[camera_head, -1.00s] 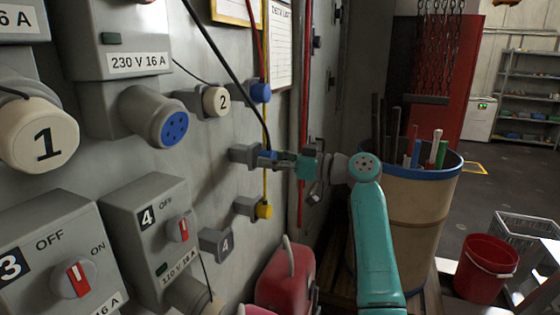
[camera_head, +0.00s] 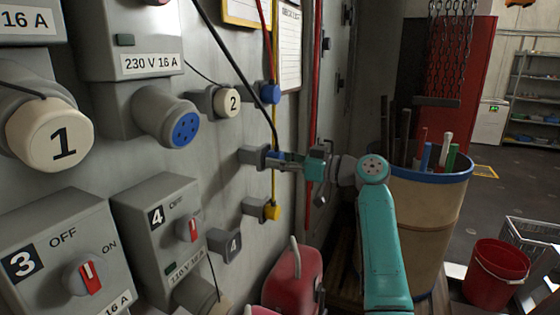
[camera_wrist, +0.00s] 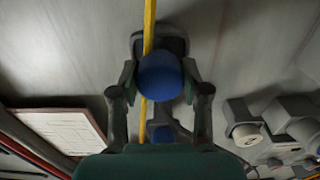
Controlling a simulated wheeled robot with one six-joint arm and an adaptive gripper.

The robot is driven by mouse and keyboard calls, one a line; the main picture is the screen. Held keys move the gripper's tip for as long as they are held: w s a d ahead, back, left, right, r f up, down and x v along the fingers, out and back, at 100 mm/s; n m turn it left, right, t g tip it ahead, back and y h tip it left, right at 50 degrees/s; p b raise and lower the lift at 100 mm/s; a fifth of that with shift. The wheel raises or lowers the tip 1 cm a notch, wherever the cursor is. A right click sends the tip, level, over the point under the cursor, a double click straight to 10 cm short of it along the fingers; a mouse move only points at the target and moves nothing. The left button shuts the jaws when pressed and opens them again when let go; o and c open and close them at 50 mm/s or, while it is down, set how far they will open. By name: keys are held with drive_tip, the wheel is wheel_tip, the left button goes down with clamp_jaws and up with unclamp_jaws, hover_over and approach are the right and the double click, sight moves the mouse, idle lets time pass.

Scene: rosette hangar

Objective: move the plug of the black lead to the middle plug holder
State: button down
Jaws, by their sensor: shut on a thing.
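My gripper (camera_head: 300,162) is at the middle plug holder (camera_head: 252,156) on the grey wall. It is shut on a blue plug (camera_wrist: 160,77), one finger on each side. In the head view the plug (camera_head: 277,155) shows as a small blue patch between holder and gripper. The black lead (camera_head: 228,52) hangs from the top and runs down towards this plug; its lower end is hard to follow. In the wrist view the plug is in line with a dark holder (camera_wrist: 178,46). I cannot tell how deep it sits.
Another blue plug (camera_head: 269,93) is in the upper holder, and a yellow plug (camera_head: 272,211) is in the lower one. A yellow lead (camera_wrist: 149,22) passes close by the held plug. A red can (camera_head: 292,277) stands below, and a blue-rimmed barrel (camera_head: 428,225) stands right of my arm.

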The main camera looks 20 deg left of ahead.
drive_tip(key=shift+a, duration=0.55)
drive_tip(key=shift+c, duration=2.3)
unclamp_jaws()
